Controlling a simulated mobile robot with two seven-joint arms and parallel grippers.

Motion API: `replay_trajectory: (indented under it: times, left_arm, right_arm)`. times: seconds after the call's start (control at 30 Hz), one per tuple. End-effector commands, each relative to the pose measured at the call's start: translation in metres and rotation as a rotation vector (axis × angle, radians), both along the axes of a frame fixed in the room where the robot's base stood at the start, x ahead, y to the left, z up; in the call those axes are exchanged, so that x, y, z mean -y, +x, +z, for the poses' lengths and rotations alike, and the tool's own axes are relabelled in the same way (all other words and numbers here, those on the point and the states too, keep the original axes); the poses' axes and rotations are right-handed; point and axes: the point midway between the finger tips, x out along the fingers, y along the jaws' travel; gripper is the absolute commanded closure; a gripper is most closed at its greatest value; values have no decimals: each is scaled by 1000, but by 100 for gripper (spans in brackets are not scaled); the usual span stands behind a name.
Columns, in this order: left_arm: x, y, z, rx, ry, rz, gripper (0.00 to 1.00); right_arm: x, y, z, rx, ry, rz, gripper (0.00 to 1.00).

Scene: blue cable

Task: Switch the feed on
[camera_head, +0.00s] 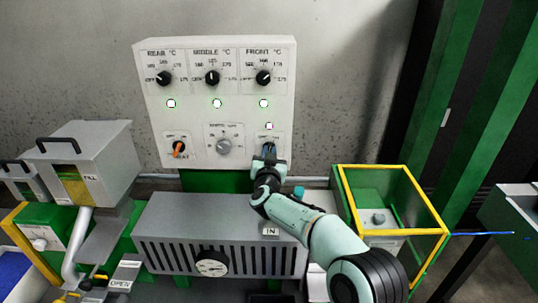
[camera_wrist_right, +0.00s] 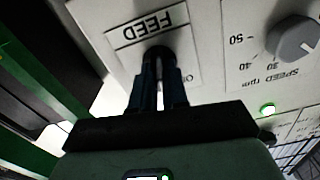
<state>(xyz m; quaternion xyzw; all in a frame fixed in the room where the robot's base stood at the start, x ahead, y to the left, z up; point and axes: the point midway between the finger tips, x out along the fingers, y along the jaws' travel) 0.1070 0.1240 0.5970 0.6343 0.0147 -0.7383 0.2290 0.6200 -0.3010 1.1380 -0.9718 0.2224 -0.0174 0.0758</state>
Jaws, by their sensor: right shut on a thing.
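The feed switch plate (camera_head: 268,137) is at the lower right of the white control panel (camera_head: 149,118). In the right wrist view, its label FEED (camera_wrist_right: 148,28) appears upside down. My right gripper (camera_head: 269,153) is at this plate, with its two dark blue fingers (camera_wrist_right: 158,85) close together and shut on the feed switch's handle. The handle is mostly hidden between the fingers, so its exact angle cannot be told. My left gripper is not in view.
An orange heat switch (camera_head: 178,148) and a grey speed knob (camera_head: 224,146) sit left of the feed switch. Three black dials, including the front one (camera_head: 263,78), and small lamps (camera_head: 217,104) are above. The grey machine barrel (camera_head: 175,215) lies below; a yellow-framed guard (camera_head: 395,233) stands right.

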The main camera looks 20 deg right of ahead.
Motion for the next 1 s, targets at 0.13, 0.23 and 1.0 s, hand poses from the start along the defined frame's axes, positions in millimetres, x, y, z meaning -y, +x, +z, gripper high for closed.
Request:
replay_trajectory:
  times: [0.13,0.23,1.0]
  left_arm:
    - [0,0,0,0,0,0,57]
    - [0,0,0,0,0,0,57]
    - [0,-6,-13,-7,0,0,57]
  right_arm:
    - [0,0,0,0,3,0,100]
    - [0,0,0,0,3,0,100]
    - [-16,-32,-2,0,3,3,61]
